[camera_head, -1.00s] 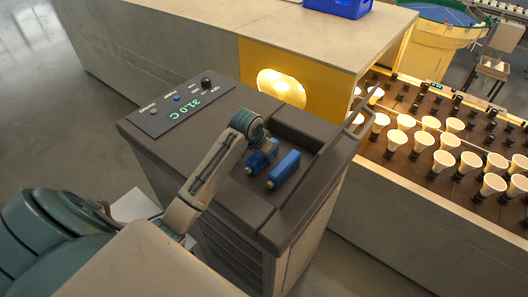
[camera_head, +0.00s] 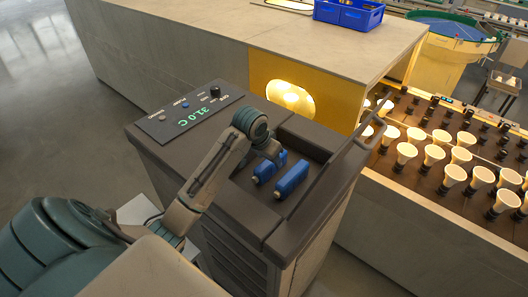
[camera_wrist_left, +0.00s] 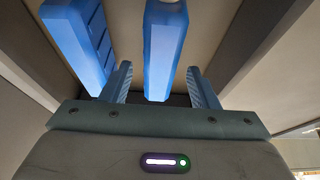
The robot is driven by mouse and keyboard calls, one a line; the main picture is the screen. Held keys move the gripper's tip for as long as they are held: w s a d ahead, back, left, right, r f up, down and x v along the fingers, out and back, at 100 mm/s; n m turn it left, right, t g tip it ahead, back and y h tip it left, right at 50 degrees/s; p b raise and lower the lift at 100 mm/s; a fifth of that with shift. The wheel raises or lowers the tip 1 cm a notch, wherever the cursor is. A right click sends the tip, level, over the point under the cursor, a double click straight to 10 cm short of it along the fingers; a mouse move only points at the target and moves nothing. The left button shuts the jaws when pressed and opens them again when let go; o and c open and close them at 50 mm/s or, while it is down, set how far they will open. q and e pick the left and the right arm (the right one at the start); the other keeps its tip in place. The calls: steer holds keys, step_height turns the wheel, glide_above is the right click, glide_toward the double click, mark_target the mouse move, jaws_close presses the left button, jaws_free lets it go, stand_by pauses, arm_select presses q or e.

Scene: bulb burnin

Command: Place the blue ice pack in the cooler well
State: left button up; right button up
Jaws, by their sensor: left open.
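In the left wrist view, my open fingers (camera_wrist_left: 160,88) stand on either side of one pack (camera_wrist_left: 163,50), with gaps at both sides. The other pack (camera_wrist_left: 84,38) lies to its left. My right gripper is out of view.
The cooler's control panel (camera_head: 188,114) reads 31.0 C. A bar handle (camera_head: 335,160) runs along the right side. A bench with a lit yellow opening (camera_head: 290,97) stands behind. Racks of bulbs (camera_head: 440,155) are at right. A blue crate (camera_head: 348,14) sits on the bench.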

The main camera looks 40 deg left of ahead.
arm_select(q)
steer(key=b+v, duration=0.2)
steer(key=v, duration=0.5)
steer(key=shift+s+r, duration=0.15)
steer(key=shift+r, duration=0.2)
